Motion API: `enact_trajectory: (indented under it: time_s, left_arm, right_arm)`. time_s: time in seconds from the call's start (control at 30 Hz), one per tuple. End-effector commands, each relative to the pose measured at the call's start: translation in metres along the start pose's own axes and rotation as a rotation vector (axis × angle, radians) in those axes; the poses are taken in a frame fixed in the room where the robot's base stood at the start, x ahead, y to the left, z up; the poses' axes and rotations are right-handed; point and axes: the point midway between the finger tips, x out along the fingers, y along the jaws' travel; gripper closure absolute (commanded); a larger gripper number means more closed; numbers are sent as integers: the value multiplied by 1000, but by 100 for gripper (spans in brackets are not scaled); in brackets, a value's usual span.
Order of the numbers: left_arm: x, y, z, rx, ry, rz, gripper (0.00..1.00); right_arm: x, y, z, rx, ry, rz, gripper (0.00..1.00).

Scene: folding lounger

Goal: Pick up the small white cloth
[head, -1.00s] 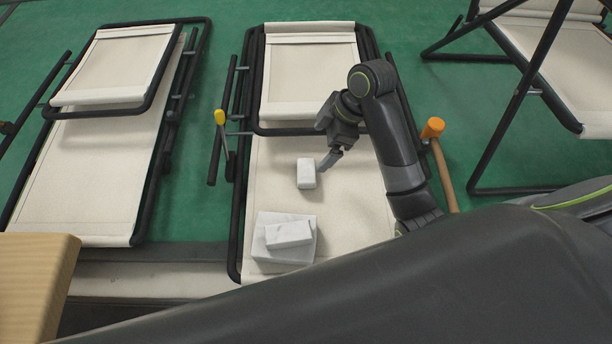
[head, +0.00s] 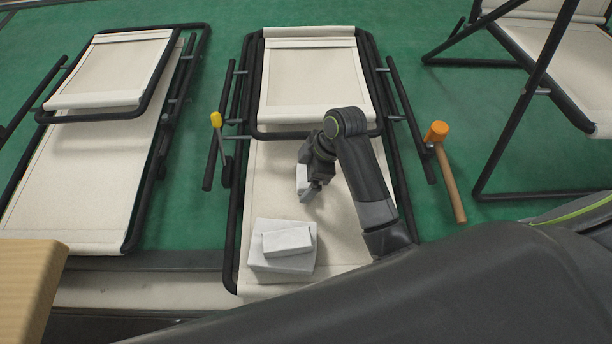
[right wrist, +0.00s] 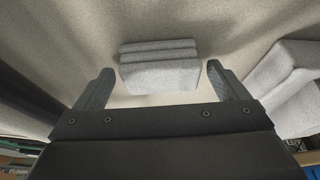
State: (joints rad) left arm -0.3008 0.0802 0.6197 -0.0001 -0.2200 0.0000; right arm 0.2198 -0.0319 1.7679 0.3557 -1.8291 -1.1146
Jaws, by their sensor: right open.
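The small white cloth is a folded block (head: 302,180) on the cream fabric of the middle lounger (head: 262,205). In the head view my right gripper (head: 311,190) is right over it and partly hides it. In the right wrist view the folded cloth (right wrist: 160,66) shows its stacked layers, just ahead of and between the two fingertips. My right gripper (right wrist: 158,85) is open, with a finger to each side and nothing held. Whether a finger touches the cloth cannot be told. My left gripper is not in view.
A larger white folded stack (head: 285,249) with a smaller folded piece on top lies nearer on the same lounger. An orange-headed mallet (head: 447,170) is on the right and a yellow-tipped tool (head: 218,135) on the left. A wooden surface (head: 28,290) fills the lower left corner.

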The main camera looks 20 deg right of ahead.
Motion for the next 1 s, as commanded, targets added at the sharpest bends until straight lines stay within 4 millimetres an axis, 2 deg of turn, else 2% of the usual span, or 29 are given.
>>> enact_trajectory:
  time_s: [0.2, 0.23, 0.5, 0.6, 0.87, 1.0]
  left_arm:
    - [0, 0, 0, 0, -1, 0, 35]
    - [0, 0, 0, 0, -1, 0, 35]
    - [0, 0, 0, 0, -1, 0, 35]
    - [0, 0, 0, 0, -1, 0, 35]
    - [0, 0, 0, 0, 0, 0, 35]
    - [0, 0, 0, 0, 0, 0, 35]
  right_arm:
    - [2, 0, 0, 0, -1, 1, 6]
    - [2, 0, 0, 0, 0, 1, 9]
    - [1, 0, 0, 0, 0, 1, 44]
    - [1, 0, 0, 0, 0, 1, 54]
    - [-3, 1, -2, -1, 1, 3, 54]
    - [-21, 1, -9, -2, 2, 6, 54]
